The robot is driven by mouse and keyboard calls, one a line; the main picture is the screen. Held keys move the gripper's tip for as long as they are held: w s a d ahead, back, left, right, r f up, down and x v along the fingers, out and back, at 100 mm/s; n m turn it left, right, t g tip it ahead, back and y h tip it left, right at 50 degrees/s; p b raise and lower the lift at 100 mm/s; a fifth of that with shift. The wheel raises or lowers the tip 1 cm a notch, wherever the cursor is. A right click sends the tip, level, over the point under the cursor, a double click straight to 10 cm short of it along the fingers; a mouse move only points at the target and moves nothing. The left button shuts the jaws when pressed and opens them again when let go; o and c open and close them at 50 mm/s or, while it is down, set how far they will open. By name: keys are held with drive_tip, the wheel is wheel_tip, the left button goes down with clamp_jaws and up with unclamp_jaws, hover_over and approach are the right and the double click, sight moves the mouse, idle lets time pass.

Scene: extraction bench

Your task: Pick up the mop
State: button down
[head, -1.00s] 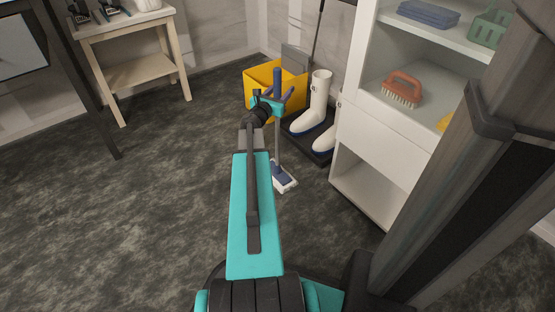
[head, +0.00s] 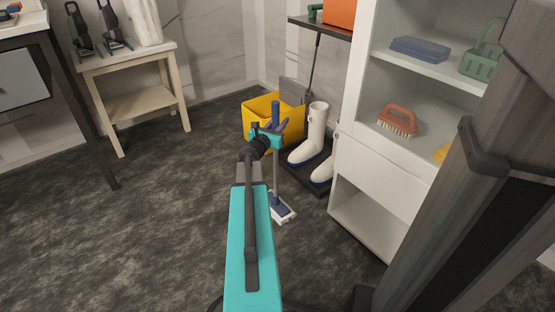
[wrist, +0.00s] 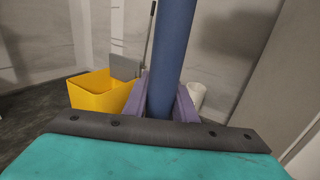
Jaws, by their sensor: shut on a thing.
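The mop (head: 277,180) is upright in front of my arm in the head view, with a blue grip at the top, a grey pole and a flat blue-and-white head (head: 282,208) low at the floor. I cannot tell whether the head touches the floor. My gripper (head: 272,128) has purple fingers and is shut on the blue upper part of the handle. In the wrist view the blue handle (wrist: 172,50) stands between the two purple fingers (wrist: 164,101), which hide part of it.
A yellow bucket (head: 262,107) stands behind the gripper. White boots (head: 317,130) stand on a black tray right of the mop. A white shelf unit (head: 368,210) with a brush (head: 397,121) is farther right. A wooden side table (head: 125,62) is at the back left. The left floor is clear.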

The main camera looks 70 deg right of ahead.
drive_tip(key=shift+r, duration=0.1)
wheel_tip(320, 180, up, 28)
drive_tip(key=p, duration=1.2)
drive_tip(key=shift+w, duration=0.15)
